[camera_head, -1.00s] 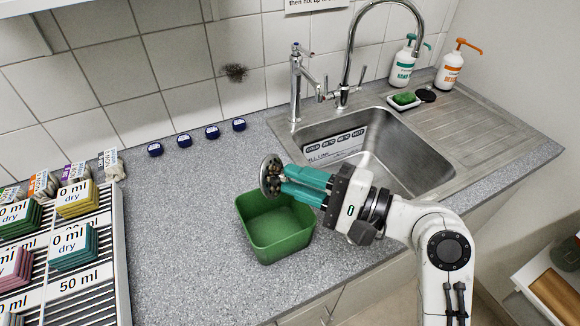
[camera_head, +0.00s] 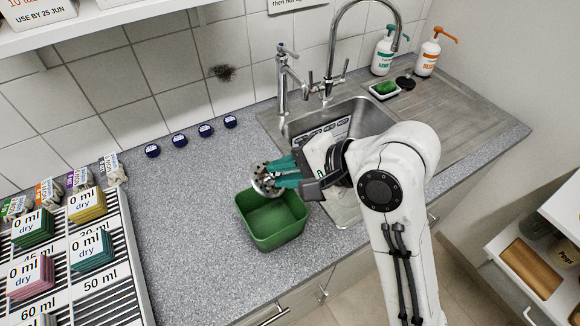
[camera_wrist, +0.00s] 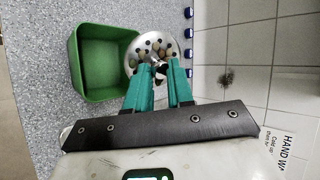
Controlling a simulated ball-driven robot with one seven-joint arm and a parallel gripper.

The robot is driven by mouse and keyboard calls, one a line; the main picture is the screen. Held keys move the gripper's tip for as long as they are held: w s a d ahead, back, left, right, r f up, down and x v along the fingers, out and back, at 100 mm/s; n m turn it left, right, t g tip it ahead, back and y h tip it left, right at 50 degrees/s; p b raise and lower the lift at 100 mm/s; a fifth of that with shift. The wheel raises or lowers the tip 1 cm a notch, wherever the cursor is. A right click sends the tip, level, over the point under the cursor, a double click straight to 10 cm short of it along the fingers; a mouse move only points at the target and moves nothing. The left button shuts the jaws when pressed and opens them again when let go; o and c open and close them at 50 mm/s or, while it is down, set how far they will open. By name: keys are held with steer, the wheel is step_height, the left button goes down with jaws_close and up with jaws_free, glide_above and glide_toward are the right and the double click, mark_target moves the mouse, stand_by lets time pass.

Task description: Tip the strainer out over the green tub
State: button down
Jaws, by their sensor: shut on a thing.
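The strainer (camera_head: 259,186) is a small round metal dish above the back-left rim of the green tub (camera_head: 273,243). In the wrist view, the strainer (camera_wrist: 140,47) overlaps the tub's edge, with dark spots and pale lumps on its face; whether these are holes or loose pieces is hard to tell. My gripper (camera_head: 276,177) has teal fingers shut on the strainer's near side, also seen in the wrist view (camera_wrist: 160,72). The green tub (camera_wrist: 80,62) stands open on the counter, and its visible floor looks bare.
A steel sink (camera_head: 372,122) with taps lies right of the tub. Several blue caps (camera_head: 179,139) line the wall behind. A rack (camera_head: 117,235) of coloured sponges stands left. Counter between rack and tub is clear.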

steer(key=shift+a+r+h+p, duration=0.25)
steer(key=shift+r+h+p, duration=0.5)
steer(key=shift+p, duration=0.95)
steer(key=shift+w+a+r+g+h+b, duration=0.1)
steer(key=shift+a+r+g+h+b, duration=0.15)
steer(key=shift+r+g+h+b, duration=0.1)
steer(key=r+h, duration=0.1)
steer(key=a+r+h, duration=0.1)
steer(key=shift+w+r+g+h, duration=0.1)
steer(key=shift+g+h, duration=0.15)
steer(key=shift+h, duration=0.05)
steer(key=shift+w+a+r+h, duration=0.1)
steer(key=shift+a+r+h, duration=0.15)
steer(key=shift+r+h, duration=0.35)
steer(key=shift+a+r, duration=0.1)
steer(key=shift+r, duration=0.15)
steer(key=shift+h, duration=0.3)
